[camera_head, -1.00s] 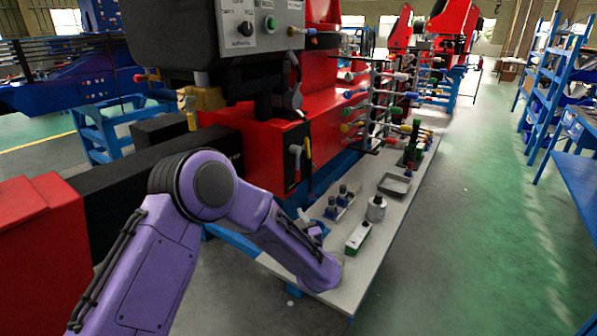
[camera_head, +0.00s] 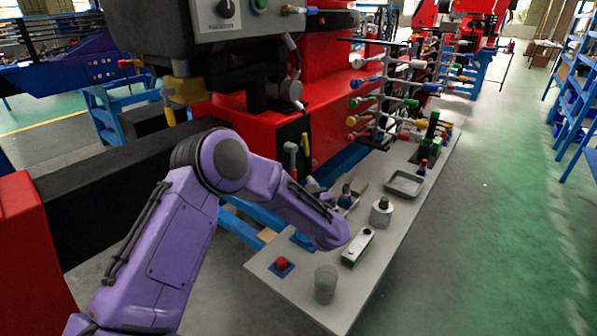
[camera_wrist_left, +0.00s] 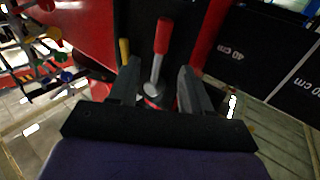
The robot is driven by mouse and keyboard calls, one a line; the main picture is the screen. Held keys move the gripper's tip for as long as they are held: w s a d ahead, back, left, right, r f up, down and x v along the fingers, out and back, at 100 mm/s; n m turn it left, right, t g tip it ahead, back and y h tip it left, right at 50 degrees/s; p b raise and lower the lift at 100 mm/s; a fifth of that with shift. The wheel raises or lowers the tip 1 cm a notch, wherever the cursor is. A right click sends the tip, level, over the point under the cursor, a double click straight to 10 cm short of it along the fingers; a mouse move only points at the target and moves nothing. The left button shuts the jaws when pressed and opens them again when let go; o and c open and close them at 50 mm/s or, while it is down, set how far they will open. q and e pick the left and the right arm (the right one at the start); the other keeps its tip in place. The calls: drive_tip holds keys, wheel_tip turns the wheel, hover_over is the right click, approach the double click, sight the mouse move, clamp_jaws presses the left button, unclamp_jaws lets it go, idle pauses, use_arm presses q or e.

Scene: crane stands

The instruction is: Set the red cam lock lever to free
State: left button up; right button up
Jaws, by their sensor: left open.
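In the left wrist view, the red cam lock lever (camera_wrist_left: 162,37) rises from a round grey pivot, its red grip pointing up and away. A yellow-handled lever (camera_wrist_left: 124,52) stands left of it. My left gripper (camera_wrist_left: 157,80) is open, its dark fingers on either side of the red lever's line of sight, with no visible contact. In the head view my purple left arm hides much of the left gripper (camera_head: 312,185), which is near the black panel on the red machine. A pale-looking lever (camera_head: 291,152) and a yellow one show on that panel. My right gripper is not in view.
A grey bench (camera_head: 385,250) below my arm holds a red button (camera_head: 281,264), a clear cup (camera_head: 325,284), a green-and-white block (camera_head: 358,247), a metal weight (camera_head: 381,212) and a tray (camera_head: 405,184). A rack of coloured handles (camera_head: 385,100) stands behind. The floor at right is clear.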

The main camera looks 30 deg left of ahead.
sight(294, 173)
use_arm(q)
drive_tip(key=p+x, duration=0.1)
drive_tip(key=x, duration=0.5)
drive_tip(key=shift+a+f, duration=0.1)
drive_tip(key=shift+f, duration=0.1)
drive_tip(key=shift+r, duration=0.1)
clamp_jaws()
